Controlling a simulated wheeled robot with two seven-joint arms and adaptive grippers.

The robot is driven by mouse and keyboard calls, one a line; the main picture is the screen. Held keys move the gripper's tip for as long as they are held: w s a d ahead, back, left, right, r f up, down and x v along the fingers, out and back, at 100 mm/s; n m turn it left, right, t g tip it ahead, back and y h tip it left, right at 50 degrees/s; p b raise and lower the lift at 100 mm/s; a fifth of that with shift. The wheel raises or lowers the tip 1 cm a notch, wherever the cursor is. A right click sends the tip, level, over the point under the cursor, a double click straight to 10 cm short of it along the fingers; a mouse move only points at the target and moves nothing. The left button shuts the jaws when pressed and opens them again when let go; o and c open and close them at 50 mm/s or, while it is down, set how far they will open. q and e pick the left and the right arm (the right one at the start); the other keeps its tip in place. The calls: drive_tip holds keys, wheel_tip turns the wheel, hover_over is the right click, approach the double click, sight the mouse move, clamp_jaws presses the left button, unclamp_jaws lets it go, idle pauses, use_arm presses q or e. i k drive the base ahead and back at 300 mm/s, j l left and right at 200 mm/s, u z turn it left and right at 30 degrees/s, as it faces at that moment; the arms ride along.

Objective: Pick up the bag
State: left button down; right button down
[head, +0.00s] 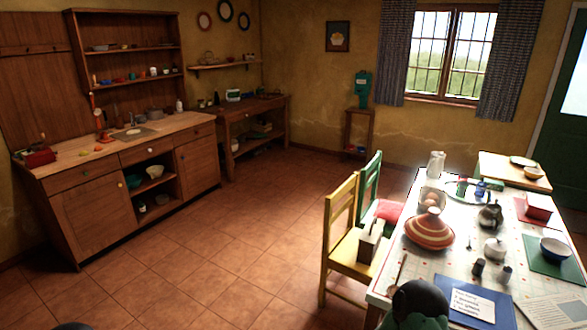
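I cannot make out anything that is clearly a bag. A red item (40,157) lies at the left end of the wooden counter (140,143), too small to identify. Neither of my grippers shows. A dark rounded shape with green below it (420,300) covers the table's near left corner; I cannot tell what it is.
The table holds a striped tagine (430,230), a white jug (435,165), a blue bowl (556,250) and a blue folder (475,303). A yellow chair (341,235) and a green chair (370,185) stand along its left side. The tiled floor (215,255) between counter and chairs is clear.

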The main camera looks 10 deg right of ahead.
sight(369, 240)
drive_tip(key=i+j+z, duration=0.3)
drive_tip(key=z, duration=0.15)
drive_tip(key=i+j+z, duration=0.25)
drive_tip(key=j+z, duration=0.2)
drive_tip(key=i+j+z, duration=0.15)
drive_tip(key=j+z, duration=0.3)
drive_tip(key=i+j+u, duration=0.15)
drive_tip(key=i, duration=0.55)
